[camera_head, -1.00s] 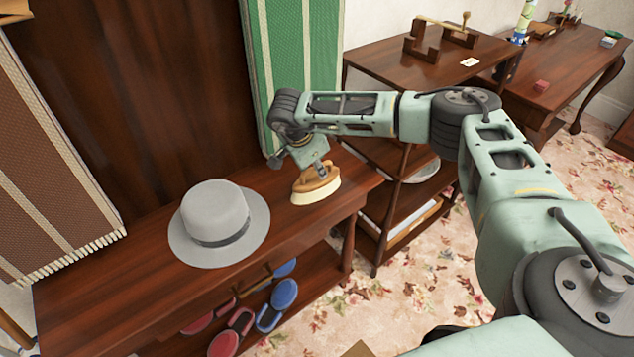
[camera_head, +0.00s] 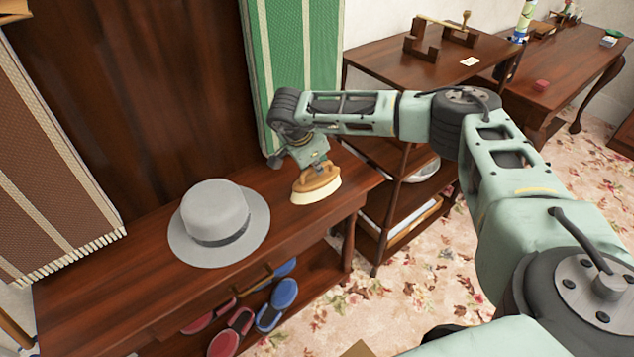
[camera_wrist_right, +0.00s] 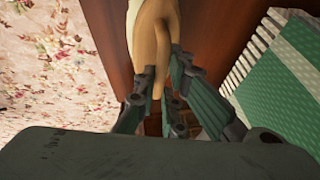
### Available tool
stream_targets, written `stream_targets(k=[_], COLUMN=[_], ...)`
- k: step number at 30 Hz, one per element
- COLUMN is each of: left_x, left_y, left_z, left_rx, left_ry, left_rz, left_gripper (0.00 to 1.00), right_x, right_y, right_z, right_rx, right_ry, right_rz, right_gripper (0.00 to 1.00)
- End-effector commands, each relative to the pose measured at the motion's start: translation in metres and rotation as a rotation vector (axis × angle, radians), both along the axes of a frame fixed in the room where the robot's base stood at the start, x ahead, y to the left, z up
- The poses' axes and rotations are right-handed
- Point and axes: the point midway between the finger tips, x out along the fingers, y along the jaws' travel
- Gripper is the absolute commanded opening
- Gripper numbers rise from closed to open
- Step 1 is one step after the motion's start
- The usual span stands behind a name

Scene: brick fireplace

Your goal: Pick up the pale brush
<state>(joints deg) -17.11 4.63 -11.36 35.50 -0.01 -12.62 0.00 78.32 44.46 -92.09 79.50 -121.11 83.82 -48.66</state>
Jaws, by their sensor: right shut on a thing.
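The pale brush (camera_head: 316,190) has a tan wooden back and cream bristles. It is at the right end of the dark wooden table, bristles down; I cannot tell whether they touch the top. My right gripper (camera_head: 318,170) comes down on it from above and is shut on its wooden back. In the right wrist view the gripper's fingers (camera_wrist_right: 166,88) close around the brush's wooden part (camera_wrist_right: 154,35). The fingers hide part of the brush. My left gripper is not in view.
A grey hat (camera_head: 215,218) sits on the table (camera_head: 120,285) left of the brush. Red and blue shoe-like items (camera_head: 276,304) lie on the lower shelf. A green striped cloth (camera_head: 292,60) hangs behind. A shelved side table (camera_head: 400,62) stands to the right.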

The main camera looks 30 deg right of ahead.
Motion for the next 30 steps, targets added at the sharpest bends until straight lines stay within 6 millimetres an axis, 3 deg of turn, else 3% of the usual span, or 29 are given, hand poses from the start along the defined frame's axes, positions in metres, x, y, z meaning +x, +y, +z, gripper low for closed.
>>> stream_targets(k=[11,19,30], left_x=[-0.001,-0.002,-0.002], left_y=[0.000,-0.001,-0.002], left_z=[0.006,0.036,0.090], left_rx=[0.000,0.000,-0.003], left_ry=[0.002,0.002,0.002], left_rz=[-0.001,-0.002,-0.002], left_gripper=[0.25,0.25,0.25], right_x=[0.001,0.001,-0.066], right_y=[0.000,0.000,-0.052], right_z=[0.009,0.051,0.096], right_rx=[0.000,0.000,0.000], right_ry=[-0.002,-0.003,0.000], right_rz=[0.000,0.000,-0.002], right_gripper=[0.00,0.00,0.00])
